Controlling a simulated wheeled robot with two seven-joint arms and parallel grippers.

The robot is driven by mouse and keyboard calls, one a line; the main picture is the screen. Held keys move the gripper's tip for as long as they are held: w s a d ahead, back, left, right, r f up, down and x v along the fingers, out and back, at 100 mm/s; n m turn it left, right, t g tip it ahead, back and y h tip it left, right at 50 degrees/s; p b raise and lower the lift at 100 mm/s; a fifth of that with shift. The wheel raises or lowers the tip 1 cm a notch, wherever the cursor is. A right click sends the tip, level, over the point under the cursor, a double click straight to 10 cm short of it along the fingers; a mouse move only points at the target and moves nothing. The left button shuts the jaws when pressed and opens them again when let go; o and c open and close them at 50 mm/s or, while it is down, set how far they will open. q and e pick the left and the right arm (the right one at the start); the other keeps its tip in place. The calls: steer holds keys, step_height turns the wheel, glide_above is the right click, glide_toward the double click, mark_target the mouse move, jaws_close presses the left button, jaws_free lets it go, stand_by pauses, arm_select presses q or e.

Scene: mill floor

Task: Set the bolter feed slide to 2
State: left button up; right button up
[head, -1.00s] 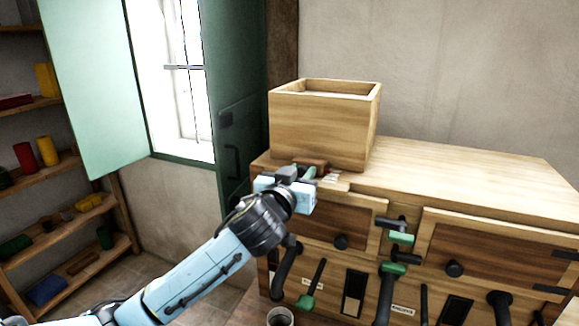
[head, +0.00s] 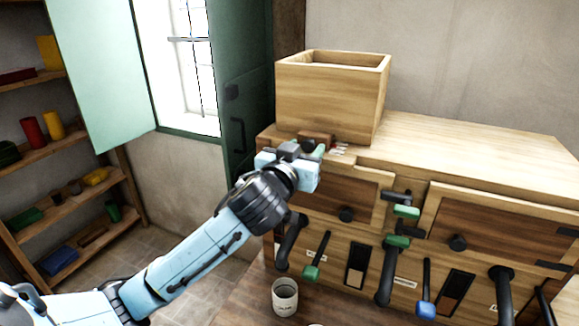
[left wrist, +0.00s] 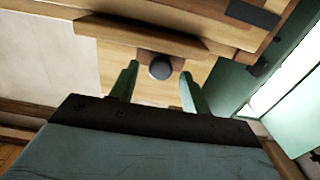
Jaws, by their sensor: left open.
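The wooden hopper box (head: 328,98) stands on top of the wooden cabinet. A brown slide block (head: 316,137) shows at its foot, next to a small plate with red and white marks (head: 339,149); I cannot read the setting. My left gripper (head: 312,153) is at the hopper's foot, by this slide, and partly hides it. In the left wrist view my left gripper (left wrist: 158,80) is open, its green fingers spread. A dark round knob (left wrist: 160,67) on a wooden face shows between the fingertips, with gaps on both sides. My right gripper is out of view.
The cabinet top (head: 470,150) is clear to the right. Below are a dark door knob (head: 346,214), a green-handled lever (head: 312,271), a blue-handled lever (head: 426,308) and a cup (head: 285,297). A green shutter (head: 245,80) stands close left of the hopper.

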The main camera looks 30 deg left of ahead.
arm_select(q)
steer(key=s+d+p, duration=0.1)
steer(key=s+p, duration=0.4)
steer(key=s, duration=0.7)
steer(key=shift+d, duration=0.4)
steer(key=shift+f, duration=0.1)
